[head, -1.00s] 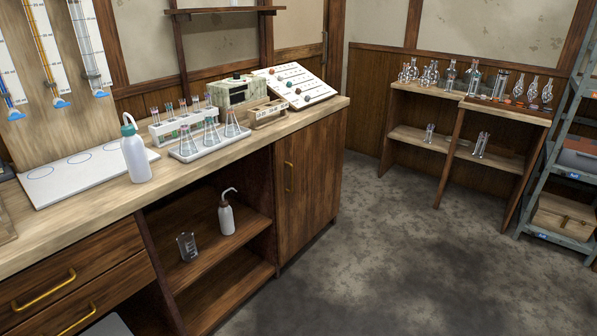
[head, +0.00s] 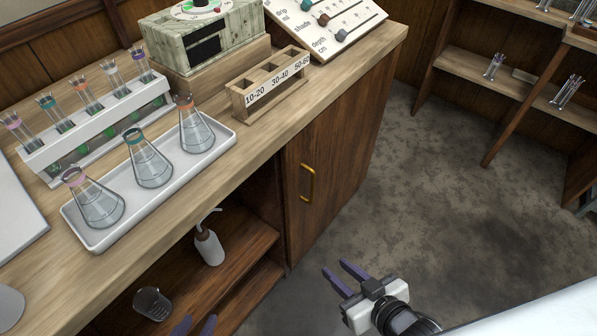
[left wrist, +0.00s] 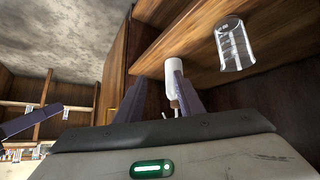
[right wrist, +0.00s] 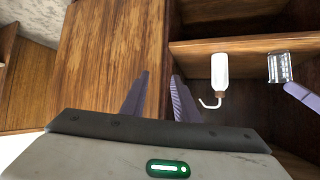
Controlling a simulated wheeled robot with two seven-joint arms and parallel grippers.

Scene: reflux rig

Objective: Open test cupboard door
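The wooden cupboard door (head: 345,165) stands shut below the right part of the bench. Its brass handle (head: 308,182) is upright near the door's left edge. The door also fills the left of the right wrist view (right wrist: 110,60); I cannot make out the handle there. My right gripper (head: 337,268) is open and empty, below and right of the handle, apart from the door. My left gripper (head: 195,324) is open and empty at the bottom edge of the head view, in front of the open shelves. Only its fingertips show there.
Left of the door, open shelves hold a white wash bottle (head: 209,245) and a glass beaker (head: 152,303). The bench top carries a tray (head: 90,243) of flasks, a test-tube rack (head: 40,160) and a wooden block (head: 240,105). The floor (head: 400,200) right of the door is clear.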

